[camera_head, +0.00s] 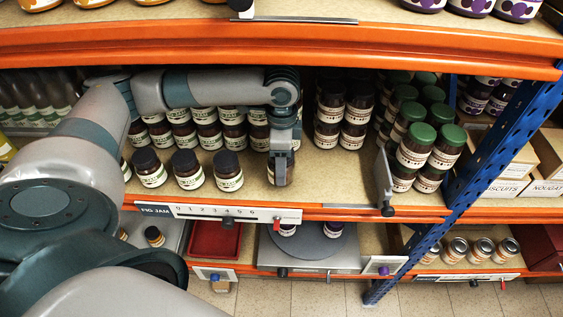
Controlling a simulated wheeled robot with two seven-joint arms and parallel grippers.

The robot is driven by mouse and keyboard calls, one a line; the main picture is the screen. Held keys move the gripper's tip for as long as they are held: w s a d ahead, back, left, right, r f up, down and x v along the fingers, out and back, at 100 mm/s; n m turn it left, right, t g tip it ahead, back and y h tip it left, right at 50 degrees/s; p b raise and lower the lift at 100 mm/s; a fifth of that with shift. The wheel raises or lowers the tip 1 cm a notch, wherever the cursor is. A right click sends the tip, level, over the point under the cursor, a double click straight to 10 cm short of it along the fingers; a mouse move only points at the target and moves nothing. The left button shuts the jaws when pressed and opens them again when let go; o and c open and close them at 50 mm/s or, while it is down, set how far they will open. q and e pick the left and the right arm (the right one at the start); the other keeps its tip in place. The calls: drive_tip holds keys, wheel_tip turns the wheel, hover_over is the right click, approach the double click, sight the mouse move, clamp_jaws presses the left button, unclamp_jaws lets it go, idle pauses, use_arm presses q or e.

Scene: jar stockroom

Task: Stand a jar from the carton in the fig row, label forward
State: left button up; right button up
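The fig row stands on the middle shelf behind the FIG JAM strip (156,210), with several dark-lidded jars. Its front jars, such as the one at the right (228,173), stand upright with cream labels forward. My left gripper (281,170) points down to the right of these front jars, around or in front of a dark jar (286,178). That jar is mostly hidden by the gripper, and its label cannot be made out. It is low, near the shelf board; contact with the board is unclear. Finger closure is unclear. My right gripper is out of view. I cannot identify the carton for sure.
An orange shelf beam (420,62) runs just above my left forearm. A grey divider (383,180) stands right of the gripper, before green-lidded jars (416,146). Bare board lies between gripper and divider. A red tray (192,256) sits below.

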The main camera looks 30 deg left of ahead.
use_arm(q)
drive_tip(key=shift+f+b, duration=1)
drive_tip(key=shift+f, duration=0.05)
drive_tip(key=n+b, duration=0.4)
drive_tip(key=n, duration=0.1)
drive_tip(key=n+b, duration=0.4)
drive_tip(key=n, duration=0.1)
drive_tip(key=shift+n+b, duration=0.3)
drive_tip(key=shift+n, duration=0.1)
drive_tip(key=shift+r+p, duration=0.35)
drive_tip(key=shift+p, duration=0.25)
drive_tip(key=n+p, duration=0.4)
drive_tip(key=p, duration=0.1)
drive_tip(key=shift+p, duration=0.3)
drive_tip(key=n+p, duration=0.3)
drive_tip(key=p, duration=0.2)
drive_tip(key=shift+n, duration=0.4)
drive_tip(key=shift+f+n, duration=0.25)
drive_tip(key=shift+n, duration=1.25)
